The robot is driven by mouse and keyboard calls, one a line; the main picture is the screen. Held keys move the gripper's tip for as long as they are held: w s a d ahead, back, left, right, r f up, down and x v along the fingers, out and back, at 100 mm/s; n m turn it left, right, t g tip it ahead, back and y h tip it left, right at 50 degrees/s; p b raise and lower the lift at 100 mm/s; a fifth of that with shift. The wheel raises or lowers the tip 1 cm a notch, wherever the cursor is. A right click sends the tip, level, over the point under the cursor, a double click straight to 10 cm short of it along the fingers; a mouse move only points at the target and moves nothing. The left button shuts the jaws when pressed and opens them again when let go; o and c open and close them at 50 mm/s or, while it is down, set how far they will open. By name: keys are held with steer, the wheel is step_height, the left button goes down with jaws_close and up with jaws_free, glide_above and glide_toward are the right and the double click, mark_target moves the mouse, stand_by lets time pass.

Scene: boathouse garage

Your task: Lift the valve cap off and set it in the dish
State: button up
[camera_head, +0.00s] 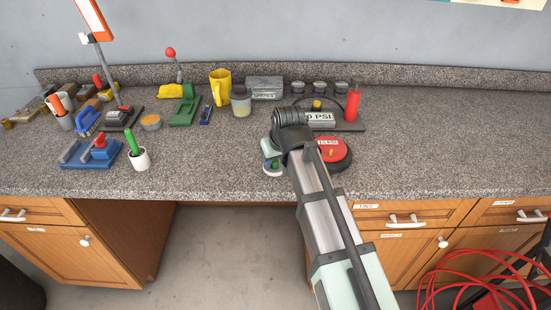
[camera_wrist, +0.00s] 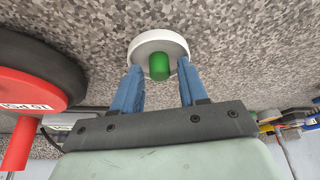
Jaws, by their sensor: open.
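The green valve cap (camera_wrist: 159,67) is at the small round white dish (camera_wrist: 147,42), over its inner floor in the wrist view. It overlaps the dish's near rim there, and I cannot tell exactly how it rests. My gripper (camera_wrist: 158,76) is open, with one blue finger on each side of the cap and visible gaps between. In the head view the cap (camera_head: 275,164) and the dish (camera_head: 273,173) show just left of my wrist. The wheel with a red hub marked 15 PSI (camera_head: 329,146) lies right of my wrist.
A pump board (camera_head: 350,126) with a gauge sign and red cylinder (camera_head: 354,101) stands behind the wheel. A yellow mug (camera_head: 220,86), a jar (camera_head: 241,101) and several tools fill the back left. The front middle counter (camera_head: 210,165) is clear.

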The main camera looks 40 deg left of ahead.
steer(key=shift+r, duration=0.1)
steer(key=v, duration=1.3)
steer(key=shift+d+r, duration=0.25)
steer(key=shift+s, duration=0.1)
jaws_close()
stand_by(0.4)
stand_by(1.2)
